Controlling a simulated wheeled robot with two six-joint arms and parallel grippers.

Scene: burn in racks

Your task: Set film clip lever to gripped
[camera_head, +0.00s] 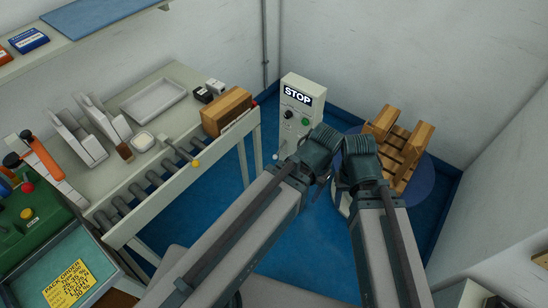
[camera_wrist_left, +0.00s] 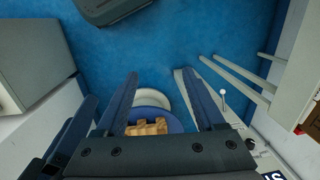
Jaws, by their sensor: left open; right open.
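A thin lever with a pale ball tip (camera_wrist_left: 222,93) stands by the control post in the left wrist view, right of my left fingers; it may be the film clip lever, but no label shows. A small pale ball (camera_head: 276,157) also shows left of the post in the head view. My left gripper (camera_wrist_left: 160,73) is open and empty, its fingers spread above the floor. In the head view my right gripper (camera_head: 358,152) is at the end of my right arm, beside the left one, with its fingertips mostly hidden. Whether the lever is gripped cannot be told.
The control post (camera_head: 299,118) has a STOP sign, a black knob and a green button. Wooden slats (camera_head: 409,135) stand on a round blue turntable (camera_head: 422,190). A roller bench (camera_head: 185,185) with a wooden box (camera_head: 227,110) is on the left. Blue floor between is free.

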